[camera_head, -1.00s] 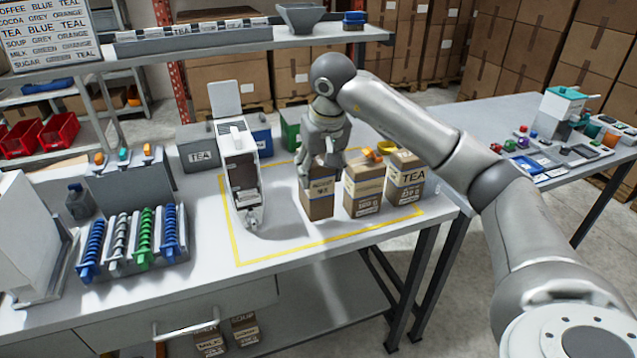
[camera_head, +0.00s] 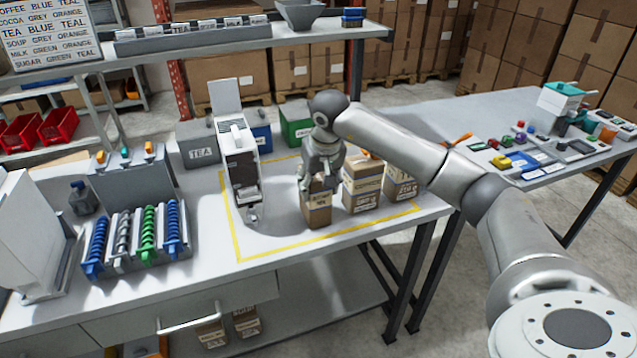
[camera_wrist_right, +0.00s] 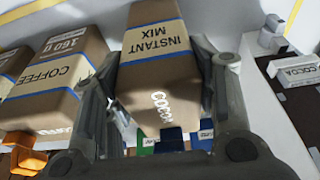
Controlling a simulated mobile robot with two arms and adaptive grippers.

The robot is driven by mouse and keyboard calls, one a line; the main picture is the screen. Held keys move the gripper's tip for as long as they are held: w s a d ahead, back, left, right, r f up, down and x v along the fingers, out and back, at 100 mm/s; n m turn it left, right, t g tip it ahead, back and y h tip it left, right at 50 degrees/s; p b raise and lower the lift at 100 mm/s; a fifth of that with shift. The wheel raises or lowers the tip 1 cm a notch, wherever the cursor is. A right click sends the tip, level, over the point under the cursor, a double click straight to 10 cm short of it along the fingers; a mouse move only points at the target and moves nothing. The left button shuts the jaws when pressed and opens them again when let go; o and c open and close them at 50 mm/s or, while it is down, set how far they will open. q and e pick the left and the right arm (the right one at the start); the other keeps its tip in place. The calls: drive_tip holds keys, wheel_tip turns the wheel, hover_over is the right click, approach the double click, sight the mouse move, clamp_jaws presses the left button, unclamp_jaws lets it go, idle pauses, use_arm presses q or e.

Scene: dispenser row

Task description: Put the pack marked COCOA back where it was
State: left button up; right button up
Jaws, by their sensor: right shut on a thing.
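My right gripper (camera_head: 320,178) is shut on the brown COCOA pack (camera_head: 318,210), with a finger on each side of its upper part. In the right wrist view the pack (camera_wrist_right: 155,75) shows a tan label reading INSTANT MIX, a blue band and the white word COCOA. It is roughly upright inside the yellow outline (camera_head: 295,243) on the bench. I cannot tell whether its base touches the bench. The white dispenser (camera_head: 238,165) stands to its left; the wrist view shows a COCOA label (camera_wrist_right: 297,76) on a pale unit. My left gripper is out of view.
Two other packs stand close to the right: a middle one (camera_head: 362,188), and one (camera_head: 398,185) partly behind my arm. Bench in front of the dispenser is clear. A spring-coil rack (camera_head: 135,240) stands left.

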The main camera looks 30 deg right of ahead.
drive_tip(key=o, duration=1)
drive_tip(key=shift+c, duration=0.2)
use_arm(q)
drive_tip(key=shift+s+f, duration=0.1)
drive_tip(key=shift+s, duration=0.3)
use_arm(e)
drive_tip(key=o, duration=0.4)
drive_tip(key=shift+r, duration=0.1)
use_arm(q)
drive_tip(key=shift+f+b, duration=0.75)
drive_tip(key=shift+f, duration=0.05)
use_arm(e)
drive_tip(key=v, duration=1.2)
drive_tip(key=shift+w, duration=0.1)
